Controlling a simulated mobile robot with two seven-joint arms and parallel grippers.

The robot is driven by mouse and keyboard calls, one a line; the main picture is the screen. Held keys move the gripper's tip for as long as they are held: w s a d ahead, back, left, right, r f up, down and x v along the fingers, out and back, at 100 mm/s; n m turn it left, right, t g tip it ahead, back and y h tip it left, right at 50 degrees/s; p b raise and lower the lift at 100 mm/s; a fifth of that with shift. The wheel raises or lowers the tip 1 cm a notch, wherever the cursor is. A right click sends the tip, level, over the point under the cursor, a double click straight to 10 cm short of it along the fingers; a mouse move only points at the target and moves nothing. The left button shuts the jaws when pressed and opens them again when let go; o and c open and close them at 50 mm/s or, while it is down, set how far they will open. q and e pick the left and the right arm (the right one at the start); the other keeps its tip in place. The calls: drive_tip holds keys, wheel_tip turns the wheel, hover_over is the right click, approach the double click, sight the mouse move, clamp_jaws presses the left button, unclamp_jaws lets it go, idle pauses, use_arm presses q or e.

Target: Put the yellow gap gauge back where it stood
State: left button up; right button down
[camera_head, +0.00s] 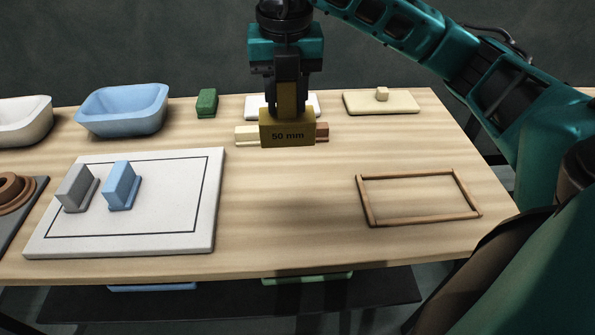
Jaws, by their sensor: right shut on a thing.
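The yellow gap gauge (287,129) is a block marked "50 mm". My right gripper (287,98) is shut on its upper part, pointing down, in the upper middle of the head view. The gauge appears to hang above the table, in front of a cream block, a brown block and a white piece, which it partly hides. My left gripper does not show.
A white board (130,240) with a grey block (77,188) and a blue block (122,186) lies left. A wooden frame (415,221) lies right. A blue basin (122,110), a green block (207,103) and a cream lidded slab (381,104) stand behind. The table's middle is clear.

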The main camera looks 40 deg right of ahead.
wheel_tip(320, 180, down, 17)
drive_tip(key=shift+f+b, duration=0.15)
drive_tip(key=shift+b, duration=0.85)
drive_tip(key=shift+f, duration=0.2)
drive_tip(key=c, duration=0.7)
unclamp_jaws()
